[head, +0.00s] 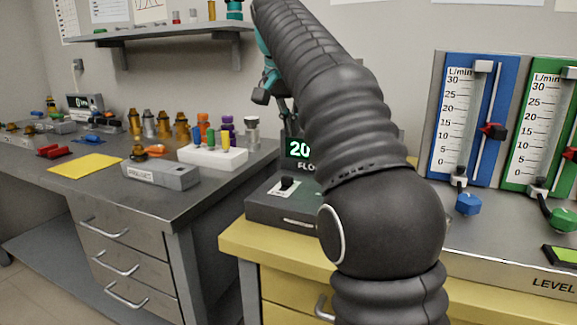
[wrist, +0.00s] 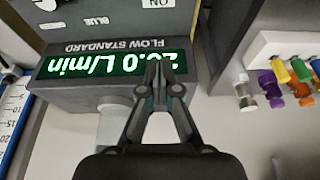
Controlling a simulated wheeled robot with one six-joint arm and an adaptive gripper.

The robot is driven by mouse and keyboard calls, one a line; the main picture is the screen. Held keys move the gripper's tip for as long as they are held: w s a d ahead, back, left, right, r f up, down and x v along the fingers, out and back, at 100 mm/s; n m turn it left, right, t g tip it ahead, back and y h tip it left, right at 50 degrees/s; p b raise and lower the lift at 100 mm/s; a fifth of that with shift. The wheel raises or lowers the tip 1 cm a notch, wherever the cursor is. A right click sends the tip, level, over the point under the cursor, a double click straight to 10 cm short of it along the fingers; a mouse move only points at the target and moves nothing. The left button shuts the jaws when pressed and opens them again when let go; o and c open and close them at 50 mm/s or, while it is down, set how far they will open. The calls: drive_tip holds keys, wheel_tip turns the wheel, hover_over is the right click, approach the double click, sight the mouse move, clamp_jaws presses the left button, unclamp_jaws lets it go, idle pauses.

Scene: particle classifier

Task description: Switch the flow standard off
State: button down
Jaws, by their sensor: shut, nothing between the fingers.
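The flow standard (head: 262,207) is a dark grey box on the yellow bench in the head view, partly hidden behind my arm. Its green display (head: 298,148) shows the start of a number. A black switch (head: 287,184) on a pale plate sits on its front. In the wrist view the flow standard (wrist: 85,98) appears upside down, with its display (wrist: 80,66) lit and reading 20.0 L/min. An ON label (wrist: 159,3) shows at the top edge; the switch is not clear there. My gripper (wrist: 163,72) is shut and empty, its tips overlapping the display in the picture.
The flow meter panel with blue (head: 470,110) and green (head: 540,120) columns stands at the right. A blue knob (head: 468,203) is below it. The grey bench at the left holds a white block (head: 213,157) with coloured fittings and a yellow sheet (head: 84,165).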

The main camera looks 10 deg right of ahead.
sight(295, 178)
drive_tip(key=b+x, duration=0.3)
drive_tip(key=x, duration=0.7)
drive_tip(key=shift+b, duration=0.3)
drive_tip(key=shift+s+a, duration=0.65)
drive_tip(key=shift+s, duration=0.35)
drive_tip(key=shift+s+a+b, duration=0.35)
drive_tip(key=shift+s+a, duration=0.15)
drive_tip(key=shift+s, duration=0.15)
